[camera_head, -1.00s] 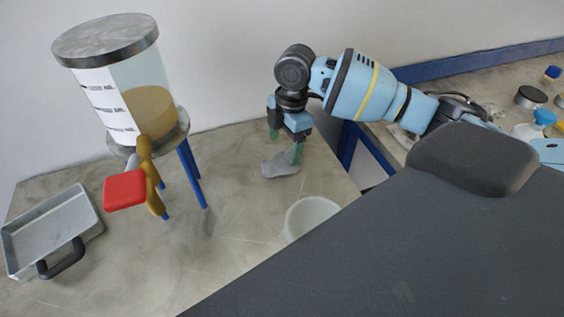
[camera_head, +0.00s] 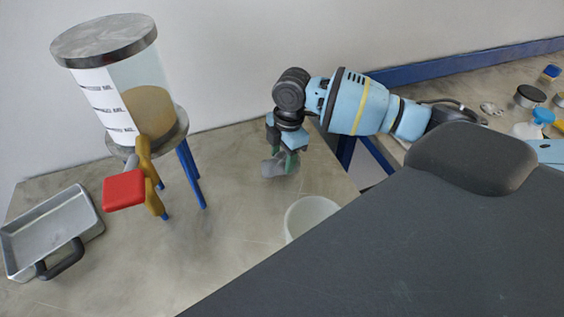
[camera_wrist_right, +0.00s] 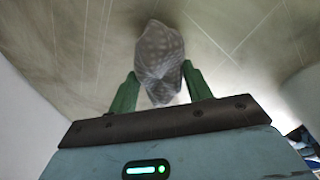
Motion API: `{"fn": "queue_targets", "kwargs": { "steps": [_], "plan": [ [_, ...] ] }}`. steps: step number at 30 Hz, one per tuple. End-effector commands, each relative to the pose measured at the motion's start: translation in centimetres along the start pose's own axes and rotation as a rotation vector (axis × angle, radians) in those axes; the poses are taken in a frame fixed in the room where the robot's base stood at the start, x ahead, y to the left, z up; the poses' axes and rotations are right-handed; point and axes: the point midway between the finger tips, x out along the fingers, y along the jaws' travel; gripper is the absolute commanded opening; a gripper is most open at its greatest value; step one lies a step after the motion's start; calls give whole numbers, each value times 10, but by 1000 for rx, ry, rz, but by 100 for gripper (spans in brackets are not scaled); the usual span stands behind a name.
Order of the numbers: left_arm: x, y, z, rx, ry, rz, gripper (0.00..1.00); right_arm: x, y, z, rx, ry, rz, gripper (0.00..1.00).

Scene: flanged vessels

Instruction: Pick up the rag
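The grey rag (camera_head: 272,169) is on the table near the wall, bunched up between the fingers of my right gripper (camera_head: 283,157). In the right wrist view, the pale, patterned rag (camera_wrist_right: 160,60) fills the gap between the two green fingers (camera_wrist_right: 161,80). The fingers touch or nearly touch it on both sides, and it looks squeezed into a narrow bundle. I see no clear gap between the rag and the table. My left gripper is not in view.
A white bucket (camera_head: 308,214) stands just in front of the rag. A vessel (camera_head: 140,85) on blue legs, with a red-handled valve (camera_head: 124,190), stands at left. A metal tray (camera_head: 35,238) lies at far left. The table between is clear.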

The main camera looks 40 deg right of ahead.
Motion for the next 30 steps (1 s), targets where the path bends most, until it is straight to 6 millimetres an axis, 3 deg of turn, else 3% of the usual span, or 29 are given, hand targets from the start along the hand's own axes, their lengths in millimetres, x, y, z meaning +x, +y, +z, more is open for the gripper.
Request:
{"fn": "queue_targets", "kwargs": {
  "steps": [1,4,14,24,30],
  "plan": [
    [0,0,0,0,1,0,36,0,0,0,0,0,0,39],
    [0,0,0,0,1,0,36,0,0,0,0,0,0,26],
    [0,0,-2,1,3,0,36,-8,0,-1,0,1,2,26],
    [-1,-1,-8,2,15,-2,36,-67,1,-8,-1,2,4,26],
    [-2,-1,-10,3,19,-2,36,-92,1,-12,-1,1,2,26]
  ]
}}
